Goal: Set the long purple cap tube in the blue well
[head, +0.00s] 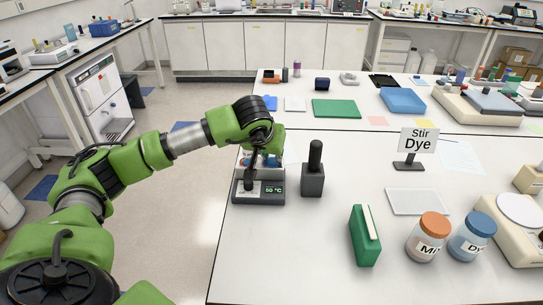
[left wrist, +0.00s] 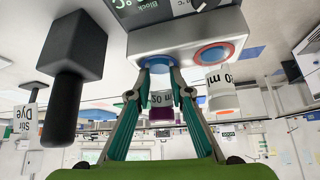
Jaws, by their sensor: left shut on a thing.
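The heating block (head: 259,192) with a 50 °C display stands at the near table's left edge. In the left wrist view, which is upside down, its blue-ringed well (left wrist: 157,62) and red-ringed well (left wrist: 213,54) show. My left gripper (head: 256,158) is over the block, pointing down. In the left wrist view the gripper (left wrist: 158,75) is shut on an upright clear tube with a purple cap (left wrist: 161,136) and a white label. The tube's lower end lines up with the blue well; I cannot tell how deep it sits. My right gripper is out of view.
A dark block with a tall handle (head: 314,172) stands close right of the heating block. Another labelled tube with an orange cap (left wrist: 223,113) shows near the red well. A green box (head: 364,236), two jars and a sign stand further right.

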